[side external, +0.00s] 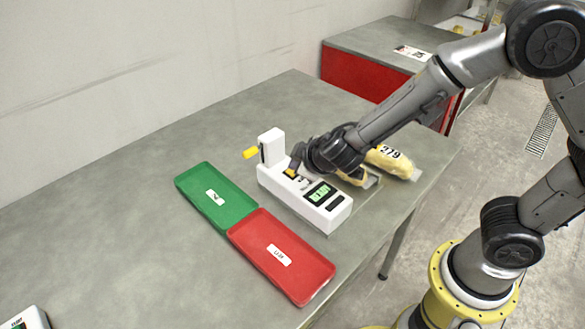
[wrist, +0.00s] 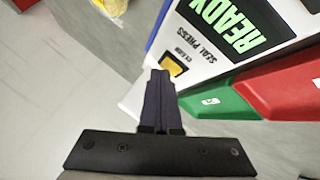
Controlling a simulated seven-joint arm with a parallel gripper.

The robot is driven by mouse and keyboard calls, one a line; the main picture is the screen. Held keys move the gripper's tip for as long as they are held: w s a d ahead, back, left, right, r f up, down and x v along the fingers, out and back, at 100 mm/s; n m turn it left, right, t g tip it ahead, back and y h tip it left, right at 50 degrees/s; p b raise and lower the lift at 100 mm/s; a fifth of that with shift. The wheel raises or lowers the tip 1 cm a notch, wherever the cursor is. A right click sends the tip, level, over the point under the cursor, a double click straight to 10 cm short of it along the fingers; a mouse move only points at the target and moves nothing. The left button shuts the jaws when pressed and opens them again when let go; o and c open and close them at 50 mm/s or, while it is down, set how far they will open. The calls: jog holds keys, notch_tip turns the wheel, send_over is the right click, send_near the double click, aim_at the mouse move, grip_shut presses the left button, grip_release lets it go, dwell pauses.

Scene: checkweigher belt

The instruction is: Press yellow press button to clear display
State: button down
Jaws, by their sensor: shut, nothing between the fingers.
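The white machine (side external: 272,180) stands on the grey table, with a lit green display (side external: 320,194) that reads READY in the wrist view (wrist: 225,22). The yellow press button (side external: 290,173) is on its top face, near the end below the upright white block. It also shows in the wrist view (wrist: 174,64), beside small printed text and partly hidden by my fingers. My gripper (side external: 295,163) is shut and empty, pointing down at the button. In the wrist view its fingertips (wrist: 161,76) overlap the button's edge; I cannot tell whether they touch it.
A yellow knob (side external: 250,153) sticks out of the upright block. A green tray (side external: 216,200) and a red tray (side external: 281,257) lie in front of the machine. Yellow packages, one marked 279 (side external: 392,161), lie behind it.

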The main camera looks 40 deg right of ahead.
jog(key=shift+r, duration=0.85)
jog(key=shift+r, duration=0.1)
jog(key=shift+r, duration=2.4)
